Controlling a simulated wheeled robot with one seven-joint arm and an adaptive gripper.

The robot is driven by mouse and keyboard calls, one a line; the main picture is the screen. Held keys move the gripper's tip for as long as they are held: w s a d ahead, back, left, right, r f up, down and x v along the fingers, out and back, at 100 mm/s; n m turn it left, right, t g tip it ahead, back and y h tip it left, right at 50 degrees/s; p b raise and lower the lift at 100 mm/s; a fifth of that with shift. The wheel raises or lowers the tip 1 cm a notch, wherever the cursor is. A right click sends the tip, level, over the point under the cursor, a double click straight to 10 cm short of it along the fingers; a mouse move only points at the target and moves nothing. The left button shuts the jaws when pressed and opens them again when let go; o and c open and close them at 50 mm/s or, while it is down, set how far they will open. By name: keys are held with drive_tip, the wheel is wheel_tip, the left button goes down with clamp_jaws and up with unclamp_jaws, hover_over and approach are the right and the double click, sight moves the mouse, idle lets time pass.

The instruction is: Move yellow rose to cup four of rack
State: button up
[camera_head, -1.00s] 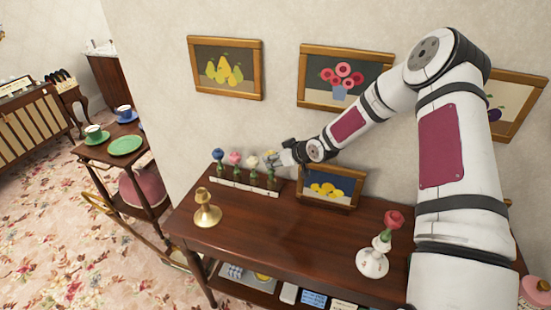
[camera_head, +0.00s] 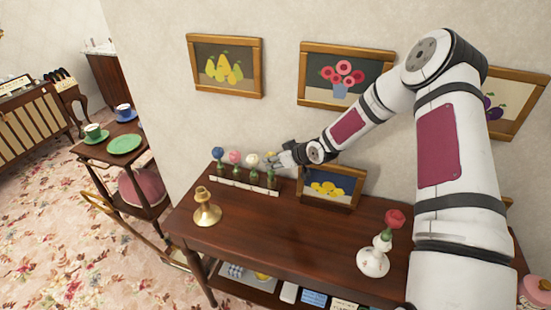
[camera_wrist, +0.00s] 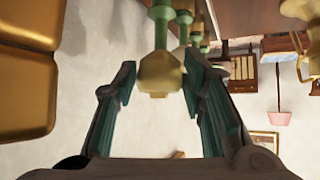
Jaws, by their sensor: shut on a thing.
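The white rack (camera_head: 228,184) stands on the dark wooden side table, with a row of flowers in it: blue (camera_head: 217,153), pink (camera_head: 234,157) and white (camera_head: 252,160). My gripper (camera_head: 272,158) is at the rack's right end. It is shut on the yellow rose (camera_wrist: 160,75), whose head shows between the fingers in the wrist view, with a green stem above it in that picture. The rose is in line with the other stems, at the fourth place.
A framed lemon picture (camera_head: 328,188) stands close to the right of my gripper. A brass candlestick (camera_head: 206,208) is at the table's left, and a white vase (camera_head: 373,262) with a red rose is at the right. The middle of the tabletop is clear.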

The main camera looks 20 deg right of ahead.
drive_tip(key=shift+f, duration=0.3)
drive_tip(key=shift+r, duration=0.15)
drive_tip(key=shift+r, duration=0.4)
drive_tip(key=shift+f, duration=0.5)
idle(1.6)
drive_tip(key=o, duration=1)
drive_tip(key=v, duration=1.2)
